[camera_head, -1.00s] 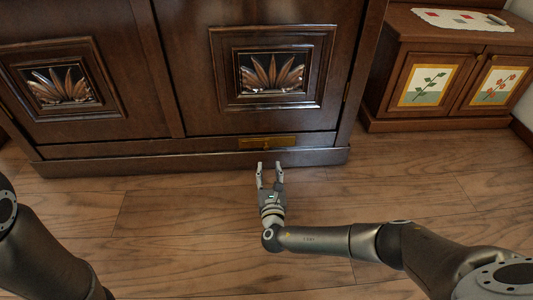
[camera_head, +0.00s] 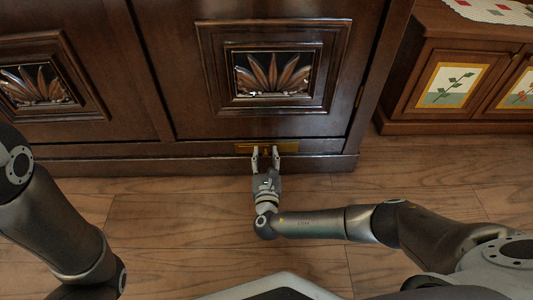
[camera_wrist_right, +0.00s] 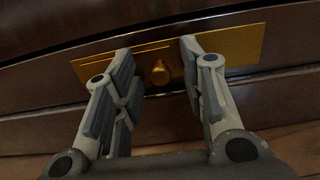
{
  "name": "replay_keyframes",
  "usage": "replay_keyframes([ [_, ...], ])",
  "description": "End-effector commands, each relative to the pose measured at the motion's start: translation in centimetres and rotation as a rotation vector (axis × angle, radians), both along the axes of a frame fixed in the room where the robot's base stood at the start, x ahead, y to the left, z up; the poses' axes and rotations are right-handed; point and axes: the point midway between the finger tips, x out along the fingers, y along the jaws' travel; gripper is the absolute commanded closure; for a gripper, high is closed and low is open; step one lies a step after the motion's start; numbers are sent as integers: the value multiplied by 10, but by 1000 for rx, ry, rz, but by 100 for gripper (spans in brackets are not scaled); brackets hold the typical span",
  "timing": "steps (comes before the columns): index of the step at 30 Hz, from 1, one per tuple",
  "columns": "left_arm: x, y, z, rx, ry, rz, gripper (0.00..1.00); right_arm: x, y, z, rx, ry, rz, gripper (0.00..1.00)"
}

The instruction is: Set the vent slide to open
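The vent slide is a brass plate (camera_head: 287,147) low on the dark armoire, below its right door. In the right wrist view the brass plate (camera_wrist_right: 232,45) has a small round brass knob (camera_wrist_right: 160,72) and a dark gap beside it. My right gripper (camera_head: 265,152) is open in front of the plate. In the wrist view its two fingers (camera_wrist_right: 155,65) stand on either side of the knob, with space between them and it. Whether the fingertips touch the plate I cannot tell. My left arm (camera_head: 60,230) shows at the left, but its gripper is out of view.
The dark armoire (camera_head: 160,120) with carved door panels fills the back. A smaller brown cabinet (camera_head: 420,60) with flower-painted panels stands at the right. The wooden floor (camera_head: 190,225) in front of the armoire is clear apart from my arms.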

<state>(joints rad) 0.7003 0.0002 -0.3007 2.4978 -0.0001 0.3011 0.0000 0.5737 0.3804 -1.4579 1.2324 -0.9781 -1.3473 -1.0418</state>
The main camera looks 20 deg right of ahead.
Motion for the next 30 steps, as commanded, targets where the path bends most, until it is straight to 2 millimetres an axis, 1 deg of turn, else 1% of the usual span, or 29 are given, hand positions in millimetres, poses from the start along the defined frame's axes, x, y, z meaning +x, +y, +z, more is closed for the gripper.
replay_keyframes([
  [4, -1, 0, 0, 0, -2, 0, 100, 0, 0, 0, 1, 0, 0, 62],
  [13, -3, 1, 0, -1, -5, -1, 100, 0, 0, 0, 1, 0, 0, 100],
  [20, -2, 1, 0, -1, -4, 0, 100, 0, 0, 0, 1, -1, 0, 100],
  [23, -2, 1, 3, -1, -3, 0, 100, -1, -4, 2, 0, 0, -1, 100],
  [26, -1, 1, 14, -1, -2, 1, 100, -6, -20, 4, -3, 1, -4, 100],
  [30, 0, 0, 31, 0, 0, 1, 100, -15, -53, 5, -4, 2, -5, 100],
])
